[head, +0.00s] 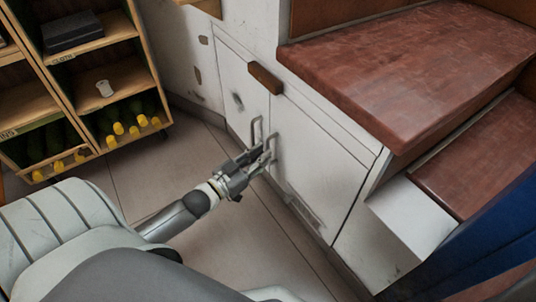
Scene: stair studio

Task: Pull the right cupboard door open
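The white cupboard under the stairs has a narrow left door (240,95) and a wider right door (312,165). Both look closed. The left door has an upright metal handle (256,132). The right door's similar handle (271,141) is near its left edge, its lower part partly hidden by my gripper. My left gripper (266,155) points at this handle. Its two fingers show apart, with their tips at the handle's lower part; I cannot tell whether they touch it. My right gripper is not in view.
Brown-topped steps (400,65) overhang at the right, with a white block (411,215) below. A brown wooden block (265,78) sits at the doors' top edge. A wooden shelf (140,45) with bottles stands at left. The floor (250,235) before the doors is clear.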

